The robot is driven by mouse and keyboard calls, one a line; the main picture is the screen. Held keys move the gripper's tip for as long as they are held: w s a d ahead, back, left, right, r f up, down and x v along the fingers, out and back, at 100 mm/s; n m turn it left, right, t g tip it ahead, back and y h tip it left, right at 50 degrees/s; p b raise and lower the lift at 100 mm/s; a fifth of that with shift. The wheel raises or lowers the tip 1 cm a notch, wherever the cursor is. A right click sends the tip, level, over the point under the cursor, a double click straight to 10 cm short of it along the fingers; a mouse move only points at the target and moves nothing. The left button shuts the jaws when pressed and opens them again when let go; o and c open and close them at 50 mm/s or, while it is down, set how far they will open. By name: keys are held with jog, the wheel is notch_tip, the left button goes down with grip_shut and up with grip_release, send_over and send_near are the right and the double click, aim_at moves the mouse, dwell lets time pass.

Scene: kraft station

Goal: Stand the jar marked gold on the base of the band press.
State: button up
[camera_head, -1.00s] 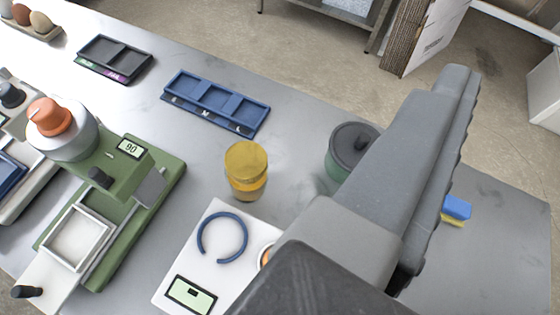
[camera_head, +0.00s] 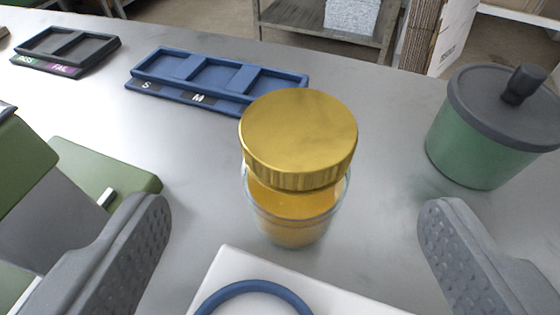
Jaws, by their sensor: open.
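A glass jar with a gold lid (camera_head: 298,140) and amber contents stands upright on the grey table, in the middle of the head view. No marking can be read on it. My gripper (camera_head: 295,235) is open, its two grey fingers wide apart to the left and right of the jar and nearer the camera, touching nothing that I can see. A green machine (camera_head: 105,175), partly cut off at the left edge, is probably the press; its base is partly hidden behind my left finger.
A white device with a blue ring (camera_head: 255,290) lies just in front of the jar. A blue tray marked S and M (camera_head: 215,75) is behind it, a black pass/fail tray (camera_head: 68,48) at the back left. A green lidded pot (camera_head: 485,135) stands to the right.

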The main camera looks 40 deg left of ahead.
aim_at(298, 162)
jog(key=shift+x, duration=4.5)
jog(key=shift+d, duration=0.15)
jog(key=shift+c, duration=0.2)
jog(key=c, duration=1.4)
notch_tip(298, 162, up, 10)
jog(key=shift+f+p, duration=0.1)
jog(key=shift+p, duration=0.5)
jog(key=shift+w+d+m+h, duration=0.1)
jog(key=shift+d+m+h, duration=0.3)
jog(key=shift+d, duration=0.1)
jog(key=s+d+r+m+h+b, duration=0.1)
jog(key=d+m+h, duration=0.2)
jog(key=d, duration=0.3)
jog(key=s+d+r+m+t+h+b, duration=0.1)
jog(key=s+d+m+h, duration=0.1)
jog(key=d, duration=0.4)
jog(key=s+d+r+m+t+h+b, duration=0.1)
jog(key=s+d+m+h, duration=0.1)
jog(key=d+m+h, duration=0.2)
jog(key=shift+d+r+m+h+b, duration=0.1)
jog(key=shift+d+m+h+b, duration=0.25)
jog(key=shift+d+h, duration=0.95)
jog(key=shift+d, duration=0.2)
